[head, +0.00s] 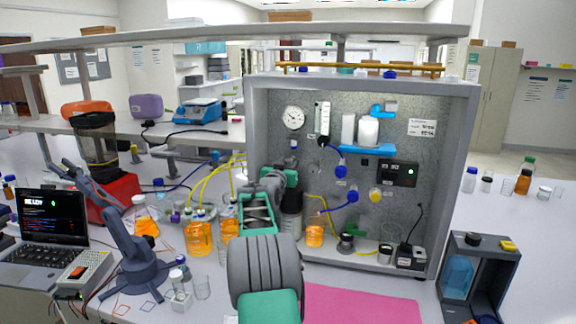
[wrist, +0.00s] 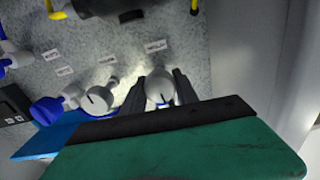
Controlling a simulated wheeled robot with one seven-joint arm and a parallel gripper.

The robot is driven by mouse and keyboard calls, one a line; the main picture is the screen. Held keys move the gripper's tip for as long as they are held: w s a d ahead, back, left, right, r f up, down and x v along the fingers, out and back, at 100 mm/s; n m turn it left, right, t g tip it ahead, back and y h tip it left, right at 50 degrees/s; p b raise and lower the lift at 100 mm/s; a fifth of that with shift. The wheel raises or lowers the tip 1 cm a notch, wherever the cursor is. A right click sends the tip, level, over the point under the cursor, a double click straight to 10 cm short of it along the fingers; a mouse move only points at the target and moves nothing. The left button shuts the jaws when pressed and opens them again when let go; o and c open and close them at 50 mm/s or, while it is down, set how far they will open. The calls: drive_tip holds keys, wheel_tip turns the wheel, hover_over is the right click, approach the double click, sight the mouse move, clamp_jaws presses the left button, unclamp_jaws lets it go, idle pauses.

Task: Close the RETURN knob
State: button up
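The wrist view shows a rounded pale grey knob (wrist: 160,88) on the speckled panel, between the two dark fingers of my gripper (wrist: 160,97). The fingers are apart, one on each side of the knob; I cannot tell whether they touch it. A second pale knob (wrist: 97,100) sits to its left, then a blue fitting (wrist: 48,109). Small labels sit above the knobs, too blurred to read, so I cannot tell which knob is RETURN. In the head view my arm reaches to the left part of the rig panel (head: 330,215) and hides my fingertips and the knob.
The panel carries blue knobs (head: 341,172), a yellow knob (head: 375,195), a gauge (head: 294,117) and a black display box (head: 397,173). Bottles with orange liquid (head: 199,236) and yellow tubes stand left of the rig. A pink mat (head: 360,306) lies clear in front.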

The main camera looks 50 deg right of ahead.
clamp_jaws()
drive_tip(key=shift+f+m+b, duration=0.3)
drive_tip(key=shift+b, duration=1.7)
drive_tip(key=shift+r+m+b, duration=0.15)
drive_tip(key=shift+m+b, duration=0.35)
drive_tip(key=shift+b, duration=0.2)
drive_tip(key=shift+r, duration=0.2)
drive_tip(key=o, duration=0.6)
unclamp_jaws()
